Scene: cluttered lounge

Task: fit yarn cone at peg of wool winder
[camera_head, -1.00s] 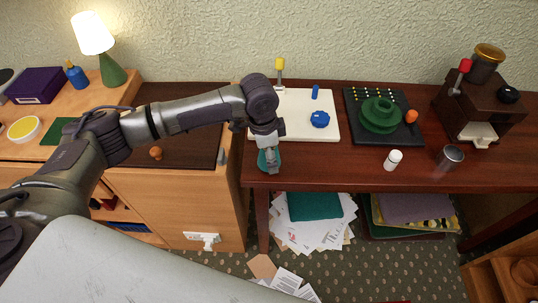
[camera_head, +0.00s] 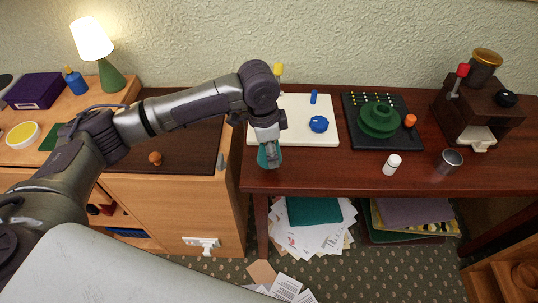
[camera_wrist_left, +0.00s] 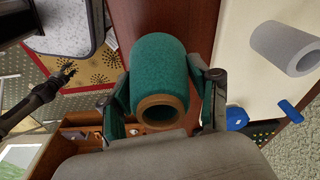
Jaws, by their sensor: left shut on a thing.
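A teal yarn cone (camera_head: 271,157) with a brown core hangs in my left gripper (camera_wrist_left: 164,95). The left wrist view shows the cone (camera_wrist_left: 160,68) between both fingers, its brown open end facing the camera's near side. In the head view it is over the front edge of the dark table, just in front of a white board (camera_head: 294,133). The board carries a blue knob (camera_head: 319,124) and a yellow-topped post (camera_head: 279,72). The wrist view shows a pale grey hollow cylinder (camera_wrist_left: 280,47) by the board; I cannot tell whether it is the winder's peg. A dark jointed arm, probably my right gripper (camera_wrist_left: 66,74), shows at left.
Right of the board are a black base (camera_head: 352,128) with a green spool (camera_head: 379,119), a white bottle (camera_head: 392,164), a metal cup (camera_head: 449,160) and a brown machine (camera_head: 478,118). A wooden cabinet (camera_head: 170,210) stands left. The table's front strip is mostly clear.

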